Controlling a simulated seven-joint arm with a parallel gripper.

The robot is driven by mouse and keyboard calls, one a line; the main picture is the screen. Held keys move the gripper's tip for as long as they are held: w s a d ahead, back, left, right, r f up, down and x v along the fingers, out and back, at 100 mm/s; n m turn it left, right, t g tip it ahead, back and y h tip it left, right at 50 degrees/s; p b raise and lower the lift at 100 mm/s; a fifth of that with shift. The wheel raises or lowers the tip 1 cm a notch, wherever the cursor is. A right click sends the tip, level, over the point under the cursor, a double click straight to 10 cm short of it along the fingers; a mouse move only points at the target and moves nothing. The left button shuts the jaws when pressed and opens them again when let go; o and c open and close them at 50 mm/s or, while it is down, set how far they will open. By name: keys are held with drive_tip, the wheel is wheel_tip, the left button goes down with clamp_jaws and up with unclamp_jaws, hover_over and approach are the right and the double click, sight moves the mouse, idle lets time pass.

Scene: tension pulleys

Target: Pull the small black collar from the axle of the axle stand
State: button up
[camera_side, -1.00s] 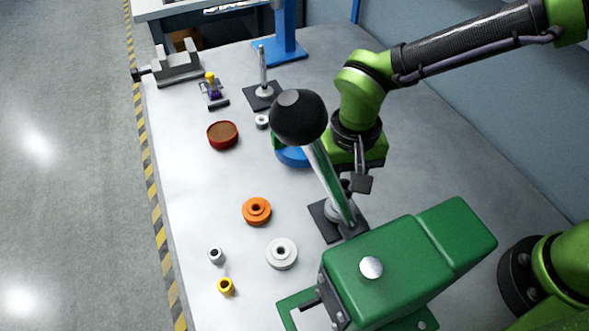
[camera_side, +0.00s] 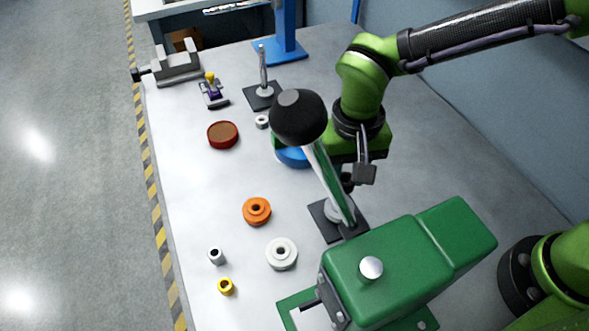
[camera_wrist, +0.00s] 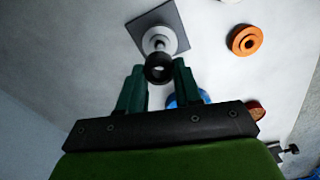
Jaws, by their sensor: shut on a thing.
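The small black collar (camera_wrist: 158,68) sits between the fingertips of my gripper (camera_wrist: 159,73) in the wrist view, and the gripper is shut on it. In the side view the collar (camera_side: 347,182) is a dark spot under my gripper, partly hidden by the lever. The axle stand has a dark square plate (camera_wrist: 172,17) and a pale round base and axle, lined up behind the collar. In the side view the stand's plate (camera_side: 322,224) lies below my gripper. I cannot tell whether the axle tip is still inside the collar.
A green press (camera_side: 410,255) with a black-knobbed lever (camera_side: 298,117) stands in front and hides part of the stand. An orange pulley (camera_side: 257,211), a white pulley (camera_side: 282,253), a yellow collar (camera_side: 226,287) and a grey collar (camera_side: 216,256) lie to the left. A second axle stand (camera_side: 264,92) is farther back.

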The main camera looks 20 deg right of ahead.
drive_tip(key=shift+r, duration=1.9)
